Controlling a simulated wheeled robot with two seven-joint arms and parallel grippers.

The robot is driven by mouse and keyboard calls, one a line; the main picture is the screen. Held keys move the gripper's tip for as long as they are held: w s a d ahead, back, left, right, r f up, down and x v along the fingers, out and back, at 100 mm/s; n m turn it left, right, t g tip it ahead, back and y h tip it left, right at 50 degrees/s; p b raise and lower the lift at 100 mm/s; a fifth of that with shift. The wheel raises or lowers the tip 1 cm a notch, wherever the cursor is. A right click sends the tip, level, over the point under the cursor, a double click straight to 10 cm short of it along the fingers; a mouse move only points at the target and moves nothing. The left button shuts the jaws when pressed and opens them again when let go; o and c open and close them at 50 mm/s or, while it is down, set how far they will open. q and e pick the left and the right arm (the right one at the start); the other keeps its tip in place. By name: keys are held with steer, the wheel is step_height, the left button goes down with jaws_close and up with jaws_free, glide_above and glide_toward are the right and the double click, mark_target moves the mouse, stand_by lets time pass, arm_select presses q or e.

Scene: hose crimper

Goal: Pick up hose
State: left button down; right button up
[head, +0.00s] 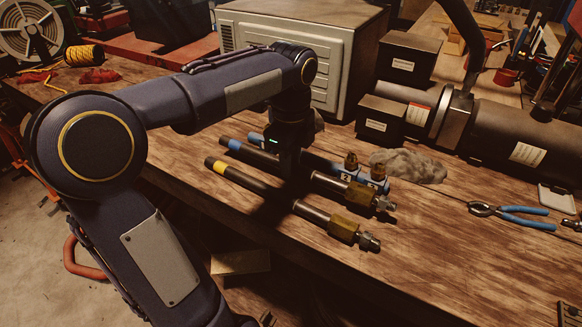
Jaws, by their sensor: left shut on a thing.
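Several dark hoses with brass and steel end fittings lie side by side on the wooden workbench. The front hose, with a yellow band (262,190), lies apart from my gripper, nearer the bench's front edge. Behind it is a hose with a blue band (236,145); its brass fitting (358,195) shows on the right. My left gripper (289,172) points down and is shut on this blue-banded hose, near its middle. The fingers are dark and partly hide the grip. Another hose end with a light blue band (257,138) shows behind. My right gripper is not in view.
A grey rag (408,165), blue-handled pliers (512,214) and a large dark cylindrical machine (495,135) are to the right. A pale ribbed cabinet (325,50) stands behind. Bare bench lies front right.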

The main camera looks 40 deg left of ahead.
arm_select(q)
steer(key=s+d+r, duration=0.9)
steer(key=s+r, duration=0.1)
steer(key=s, duration=0.1)
steer(key=shift+r, duration=0.2)
